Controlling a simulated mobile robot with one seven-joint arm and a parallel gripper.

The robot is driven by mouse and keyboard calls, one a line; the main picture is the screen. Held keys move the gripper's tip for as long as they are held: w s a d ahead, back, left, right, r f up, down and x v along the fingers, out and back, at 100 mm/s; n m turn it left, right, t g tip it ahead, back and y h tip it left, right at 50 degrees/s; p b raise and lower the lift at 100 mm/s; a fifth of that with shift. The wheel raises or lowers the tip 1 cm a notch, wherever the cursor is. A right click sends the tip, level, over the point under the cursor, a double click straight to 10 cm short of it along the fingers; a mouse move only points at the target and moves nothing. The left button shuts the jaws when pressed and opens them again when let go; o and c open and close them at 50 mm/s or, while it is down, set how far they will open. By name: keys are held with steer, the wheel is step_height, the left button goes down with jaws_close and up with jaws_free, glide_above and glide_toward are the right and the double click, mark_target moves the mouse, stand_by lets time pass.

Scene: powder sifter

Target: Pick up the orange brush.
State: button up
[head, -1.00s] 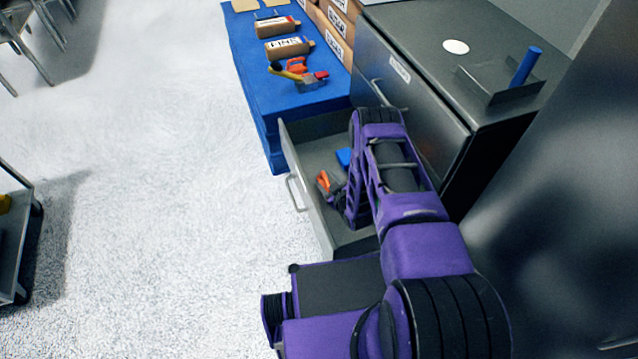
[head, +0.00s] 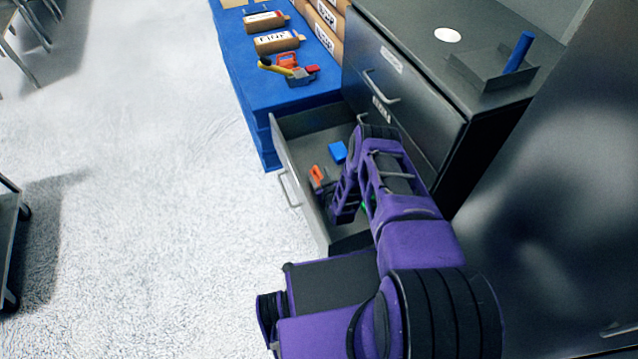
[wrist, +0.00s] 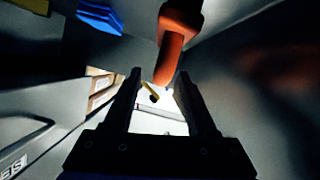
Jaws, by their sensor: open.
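The orange brush (head: 317,174) is in the open drawer, and only a small part of it shows in the head view beside my gripper. In the wrist view an orange, rounded handle-like shape (wrist: 172,45) reaches down from the top to just above the fingertips, slightly right of centre. I take it to be the brush. My gripper (wrist: 160,76) is open, its two dark fingers apart, with nothing clearly held between them. In the head view my gripper (head: 322,188) is inside the drawer, partly hidden by my purple arm.
The grey drawer (head: 291,166) stands open from a dark cabinet (head: 405,75). A blue block (head: 337,152) lies in it beyond the brush. Drawer walls are close around my gripper. A blue-covered table (head: 240,75) with tools and labelled bottles stands behind.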

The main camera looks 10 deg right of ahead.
jaws_close()
stand_by(1.4)
